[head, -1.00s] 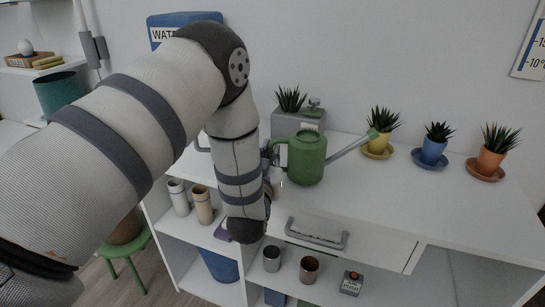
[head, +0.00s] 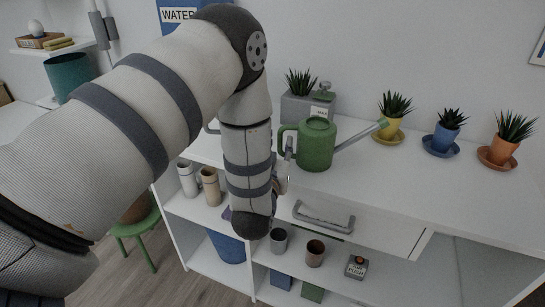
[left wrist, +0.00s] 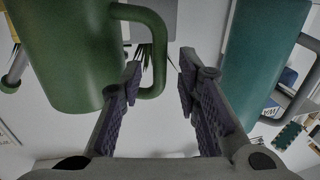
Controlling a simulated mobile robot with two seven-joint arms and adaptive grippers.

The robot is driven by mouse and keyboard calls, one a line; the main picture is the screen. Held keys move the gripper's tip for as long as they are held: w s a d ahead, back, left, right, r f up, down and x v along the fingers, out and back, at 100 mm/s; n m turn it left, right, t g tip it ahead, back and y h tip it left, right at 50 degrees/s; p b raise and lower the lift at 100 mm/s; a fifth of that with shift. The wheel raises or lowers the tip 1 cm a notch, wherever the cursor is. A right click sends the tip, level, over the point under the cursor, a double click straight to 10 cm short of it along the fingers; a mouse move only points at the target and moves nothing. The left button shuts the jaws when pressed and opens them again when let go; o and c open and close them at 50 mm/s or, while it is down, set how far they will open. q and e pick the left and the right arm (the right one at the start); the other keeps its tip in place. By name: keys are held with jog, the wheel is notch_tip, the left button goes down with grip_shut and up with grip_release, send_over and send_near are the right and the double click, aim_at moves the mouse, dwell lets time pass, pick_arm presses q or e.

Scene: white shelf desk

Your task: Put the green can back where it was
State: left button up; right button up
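The green can (head: 317,146) stands upright on the white desk top (head: 380,185), its spout pointing right and its handle left. In the left wrist view the can (left wrist: 68,50) is at the left, with its curved handle reaching between my fingers. My left gripper (head: 287,152) is at the handle side of the can. In the left wrist view my gripper (left wrist: 160,82) is open, one finger on each side of the handle; I cannot tell whether either touches it. My right gripper is not in view.
A teal can (left wrist: 258,60) with a grey handle is close by in the left wrist view. A grey planter (head: 303,106) stands behind the green can. Yellow (head: 388,128), blue (head: 443,138) and orange (head: 502,150) plant pots line the back right. The front right desk top is clear.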

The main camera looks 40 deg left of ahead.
pick_arm(q)
jog(key=v, duration=0.9)
jog(key=s+d+f+m+g+h, duration=0.25)
jog(key=s+f+g, duration=0.35)
jog(key=s+f, duration=0.4)
jog(key=s+d+f+m+g+h, duration=0.1)
jog(key=s+d+f+g+h, duration=0.2)
jog(key=s+f+g, duration=0.7)
jog(key=s+d+f+g+h+p, duration=0.1)
jog(key=s, duration=0.7)
jog(key=s+d+f+m+g+h+p, duration=0.1)
jog(key=s, duration=0.8)
jog(key=shift+f+g, duration=0.35)
jog(key=shift+g, duration=0.05)
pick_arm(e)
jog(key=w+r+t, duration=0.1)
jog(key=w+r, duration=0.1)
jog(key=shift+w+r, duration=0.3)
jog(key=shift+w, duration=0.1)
